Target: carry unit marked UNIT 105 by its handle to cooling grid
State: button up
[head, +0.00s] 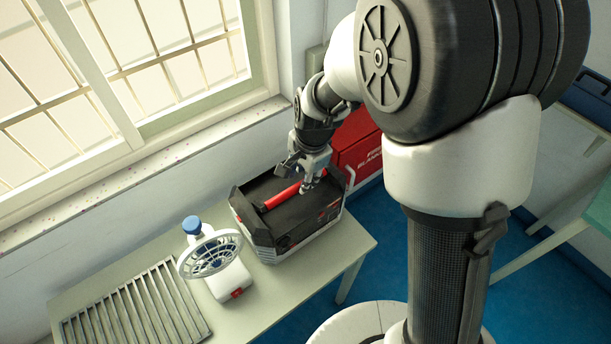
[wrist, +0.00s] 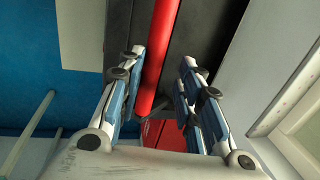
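A dark grey and black unit (head: 262,237) with a red bar handle (head: 281,196) along its top stands on the pale table. Its marking is too small to read. My gripper (head: 308,182) is over the unit's top, by the far right end of the handle. In the wrist view my gripper (wrist: 160,75) is open, with the red handle (wrist: 156,60) running between its two fingers, nearer the left one. I cannot tell whether a finger touches it. The cooling grid (head: 135,312), a slatted metal rack, lies at the table's left end.
A white fan (head: 211,256) with a blue-capped bottle (head: 192,226) beside it stands between the unit and the grid. A red box (head: 358,143) is behind the unit. The window wall borders the table. Blue floor (head: 385,215) lies to the right.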

jog(key=o, duration=0.3)
jog(key=shift+w+a+r+p, duration=0.5)
jog(key=shift+w+r, duration=0.05)
jog(key=shift+w, duration=0.25)
jog(key=o, duration=0.6)
jog(key=shift+w+a+p, duration=0.4)
jog(key=shift+w+a, duration=0.15)
jog(key=shift+w, duration=0.2)
jog(key=o, duration=0.7)
jog(key=shift+o, duration=0.6)
jog(key=r+p, duration=0.2)
jog(key=r, duration=0.1)
jog(key=r+p, duration=0.1)
jog(key=r, duration=0.1)
jog(key=shift+s+d+p, duration=0.3)
jog(key=shift+s+p, duration=0.05)
jog(key=shift+s, duration=0.05)
